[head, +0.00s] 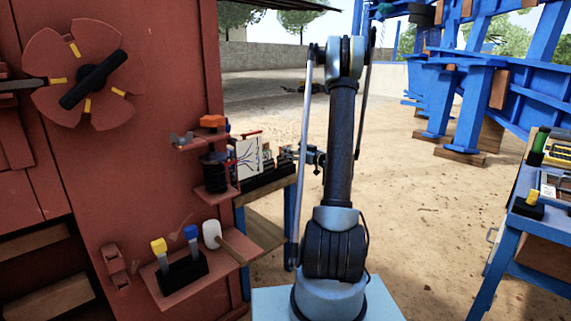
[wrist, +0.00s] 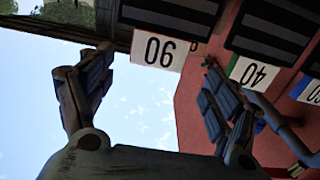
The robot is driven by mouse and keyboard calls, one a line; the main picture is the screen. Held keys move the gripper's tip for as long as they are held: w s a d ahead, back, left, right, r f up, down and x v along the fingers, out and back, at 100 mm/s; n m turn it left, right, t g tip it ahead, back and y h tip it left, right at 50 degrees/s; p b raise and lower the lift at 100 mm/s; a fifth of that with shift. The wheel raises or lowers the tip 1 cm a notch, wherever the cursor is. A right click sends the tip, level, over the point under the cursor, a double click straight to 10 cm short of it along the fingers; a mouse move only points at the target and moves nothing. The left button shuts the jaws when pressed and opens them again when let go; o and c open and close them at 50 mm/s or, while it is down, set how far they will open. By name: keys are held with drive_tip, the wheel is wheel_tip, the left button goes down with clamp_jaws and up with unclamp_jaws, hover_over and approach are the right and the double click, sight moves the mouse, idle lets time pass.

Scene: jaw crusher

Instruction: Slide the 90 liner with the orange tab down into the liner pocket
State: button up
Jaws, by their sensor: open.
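In the wrist view the liner marked 90 (wrist: 158,50) shows upside down, a dark ribbed block with a white number card. A small orange patch shows at the card's right edge. My gripper (wrist: 155,58) is open, one finger on each side of the card; nothing is visibly held. I cannot tell how far the fingertips are from the liner. In the head view my gripper (head: 311,156) is beside a small blue-legged bench with dark blocks (head: 270,178) on it, and it is too small to make out well. I cannot identify the liner pocket in either view.
The 40 liner (wrist: 255,72) is close on the right, with another card (wrist: 308,88) beyond. The red machine wall (head: 150,180) has shelves carrying yellow and blue tabbed pieces (head: 180,262) and a white mallet head (head: 211,234). A blue table (head: 545,225) stands right; sandy ground between is open.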

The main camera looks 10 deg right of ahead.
sight(287, 146)
drive_tip(key=shift+x, duration=3.1)
drive_tip(key=shift+w+d+r, duration=0.15)
drive_tip(key=shift+d, duration=0.05)
drive_tip(key=shift+c, duration=0.3)
clamp_jaws()
drive_tip(key=shift+r, duration=0.1)
